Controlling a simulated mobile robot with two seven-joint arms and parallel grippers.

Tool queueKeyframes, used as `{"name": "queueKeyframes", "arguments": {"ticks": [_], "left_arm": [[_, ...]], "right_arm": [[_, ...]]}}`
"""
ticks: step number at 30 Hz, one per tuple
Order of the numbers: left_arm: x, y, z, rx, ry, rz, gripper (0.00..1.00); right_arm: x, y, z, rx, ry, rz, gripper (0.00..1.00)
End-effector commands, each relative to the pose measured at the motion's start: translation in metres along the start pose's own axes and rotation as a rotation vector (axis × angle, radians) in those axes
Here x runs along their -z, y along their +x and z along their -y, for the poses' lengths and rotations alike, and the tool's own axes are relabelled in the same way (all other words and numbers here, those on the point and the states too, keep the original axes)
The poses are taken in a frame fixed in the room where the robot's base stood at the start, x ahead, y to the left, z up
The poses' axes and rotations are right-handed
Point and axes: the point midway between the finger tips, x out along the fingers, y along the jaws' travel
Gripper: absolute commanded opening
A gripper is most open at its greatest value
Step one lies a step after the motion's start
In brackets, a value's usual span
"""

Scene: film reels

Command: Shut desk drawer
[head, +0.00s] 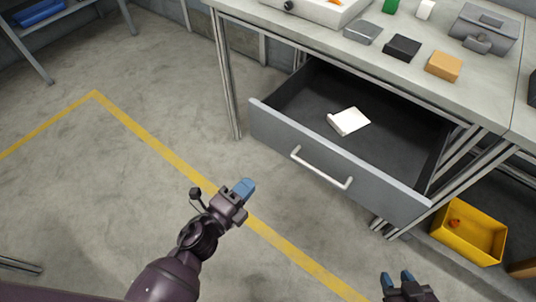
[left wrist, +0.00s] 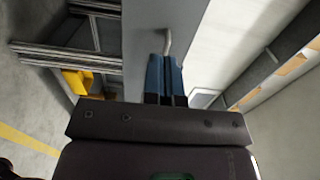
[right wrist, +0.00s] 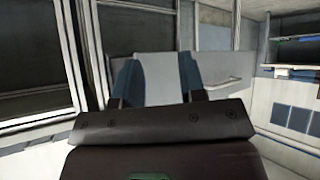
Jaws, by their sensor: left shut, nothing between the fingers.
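The desk drawer (head: 335,165) is pulled well out from under the grey desk, with a bar handle (head: 321,168) on its front. A white folded paper or cloth (head: 348,121) lies inside it. My left gripper (head: 245,187) is shut and empty, in front of the drawer and left of the handle, apart from it. In the left wrist view its blue fingers (left wrist: 164,75) are together, with the handle (left wrist: 167,42) beyond them. My right gripper (head: 397,281) is open at the bottom right, below the drawer front. In the right wrist view its fingers (right wrist: 160,80) are apart, with the drawer front (right wrist: 215,75) beyond.
The desk top (head: 330,42) carries a grey box, a black block, an orange block (head: 444,66) and a grey device (head: 484,28). A yellow bin (head: 468,233) stands on the floor right of the drawer. The floor left of the drawer is clear.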

Motion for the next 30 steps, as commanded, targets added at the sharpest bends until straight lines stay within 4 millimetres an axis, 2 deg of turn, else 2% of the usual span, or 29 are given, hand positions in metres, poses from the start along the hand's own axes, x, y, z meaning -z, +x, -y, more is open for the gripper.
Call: {"name": "queueKeyframes", "arguments": {"ticks": [7, 21, 30], "left_arm": [[0.0, 0.016, 0.0, 0.004, 0.017, -0.003, 0.0], [0.001, 0.093, -0.001, 0.002, 0.013, -0.002, 0.0], [0.0, 0.13, -0.001, 0.001, 0.012, -0.001, 0.0]], "right_arm": [[-0.007, 0.001, 0.001, 0.002, 0.0, 0.016, 0.38], [-0.022, 0.0, 0.003, 0.004, 0.002, 0.045, 0.38], [-0.018, 0.005, 0.003, 0.006, 0.0, 0.035, 0.38]]}}
